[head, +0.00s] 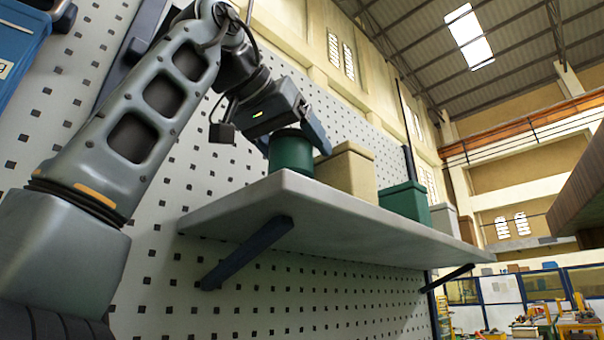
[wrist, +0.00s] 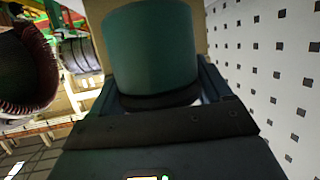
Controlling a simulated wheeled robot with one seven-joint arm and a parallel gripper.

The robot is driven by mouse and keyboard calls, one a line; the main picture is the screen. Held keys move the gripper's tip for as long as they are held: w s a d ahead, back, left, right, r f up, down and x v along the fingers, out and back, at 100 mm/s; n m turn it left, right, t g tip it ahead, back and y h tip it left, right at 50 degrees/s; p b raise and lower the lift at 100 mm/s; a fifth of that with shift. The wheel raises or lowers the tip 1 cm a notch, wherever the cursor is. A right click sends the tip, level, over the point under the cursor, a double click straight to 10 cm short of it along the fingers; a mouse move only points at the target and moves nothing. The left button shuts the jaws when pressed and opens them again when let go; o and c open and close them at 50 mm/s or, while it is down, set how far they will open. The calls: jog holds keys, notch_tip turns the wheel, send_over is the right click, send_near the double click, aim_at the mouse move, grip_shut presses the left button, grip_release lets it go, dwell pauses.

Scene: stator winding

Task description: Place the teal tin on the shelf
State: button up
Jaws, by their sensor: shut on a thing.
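The teal tin (head: 291,152) is a round, dark teal cylinder over the near left end of the grey shelf (head: 330,210). My gripper (head: 293,134) is shut on it from above. The tin stands about upright at the shelf's height; its base is partly hidden by the shelf's edge, so I cannot tell whether it touches the shelf top. In the wrist view the tin (wrist: 152,45) fills the space between my gripper's fingers (wrist: 155,85).
A beige box (head: 347,169) stands close to the right of the tin. Further along are a dark green box (head: 405,203), a pale grey box (head: 444,219) and a brown item (head: 467,230). A white pegboard wall (head: 300,290) backs the shelf, with dark brackets (head: 247,252) below.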

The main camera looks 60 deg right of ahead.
aim_at(294, 167)
jog(key=shift+f, duration=2)
jog(key=o, duration=1.3)
jog(key=shift+f, duration=0.1)
jog(key=shift+c, duration=0.2)
jog(key=shift+r, duration=0.2)
jog(key=shift+a, duration=0.4)
jog(key=b+v, duration=0.2)
jog(key=v, duration=0.9)
jog(key=shift+a+r, duration=0.1)
